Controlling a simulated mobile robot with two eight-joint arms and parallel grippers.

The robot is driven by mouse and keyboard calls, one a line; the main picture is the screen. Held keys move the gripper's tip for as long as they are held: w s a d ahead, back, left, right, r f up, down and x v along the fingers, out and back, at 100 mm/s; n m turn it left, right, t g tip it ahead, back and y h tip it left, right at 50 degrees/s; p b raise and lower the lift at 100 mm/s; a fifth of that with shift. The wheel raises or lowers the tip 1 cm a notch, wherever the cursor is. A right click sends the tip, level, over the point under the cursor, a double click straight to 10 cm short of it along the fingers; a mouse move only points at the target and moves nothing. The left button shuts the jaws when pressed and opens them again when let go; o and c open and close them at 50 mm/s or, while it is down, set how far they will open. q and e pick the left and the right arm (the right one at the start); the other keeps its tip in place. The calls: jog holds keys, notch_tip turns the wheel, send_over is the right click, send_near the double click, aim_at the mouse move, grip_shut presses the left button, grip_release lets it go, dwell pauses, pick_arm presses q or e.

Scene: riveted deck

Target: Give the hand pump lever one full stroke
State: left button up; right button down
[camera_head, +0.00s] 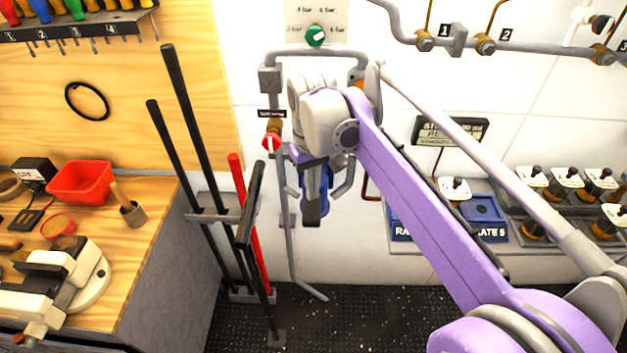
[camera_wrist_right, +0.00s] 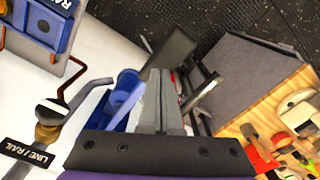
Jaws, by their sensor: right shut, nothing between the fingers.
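My right gripper (camera_head: 312,212) is shut and empty, at the end of the purple arm that reaches in from the right. Its grey fingers point down. A blue body (camera_head: 326,180), apparently the hand pump, stands right behind them against the wall and is mostly hidden. It also shows in the right wrist view (camera_wrist_right: 120,98), left of the fingers. A thick dark bar (camera_head: 252,205), possibly the lever, stands tilted to the left of the gripper, with a gap between them. Where it is attached is hidden. My left gripper is not in view.
Tall black bars (camera_head: 192,120) and a red bar (camera_head: 248,215) lean in a rack at left. The wooden bench (camera_head: 130,265) holds a red bin (camera_head: 80,181) and a vise. Pipes and a red valve (camera_head: 271,142) are on the wall. Dark floor (camera_head: 370,320) is clear below.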

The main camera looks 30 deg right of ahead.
jog(key=shift+w+r+p, duration=0.15)
jog(key=shift+r+p, duration=1.15)
jog(key=shift+r, duration=1.25)
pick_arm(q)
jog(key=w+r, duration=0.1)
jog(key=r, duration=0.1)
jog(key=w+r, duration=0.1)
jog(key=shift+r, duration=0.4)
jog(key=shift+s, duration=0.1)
pick_arm(e)
jog(key=shift+f, duration=0.1)
